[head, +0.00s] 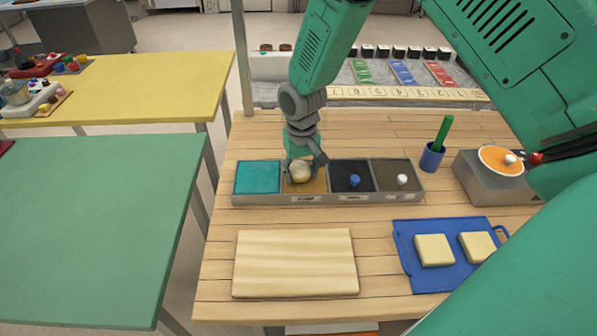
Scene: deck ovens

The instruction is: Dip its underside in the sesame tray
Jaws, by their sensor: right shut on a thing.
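My right gripper (303,158) reaches down from above, shut on a pale, round dough piece (299,172). The dough is at the second compartment from the left of a grey divided tray (270,199). That compartment holds a tan-gold layer (316,187), which looks like the sesame. The dough's underside is hidden, and I cannot tell whether it touches the layer. The first compartment is teal (257,177), the third is dark with a blue knob (354,180), and the fourth is grey-brown with a white knob (402,180). My left gripper is not in view.
A bare wooden board (295,263) lies in front of the tray. A blue mat (409,264) with two pale square pieces lies front right. A blue cup (432,157) with a green stick and a grey box (490,182) with an orange disc stand to the right.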

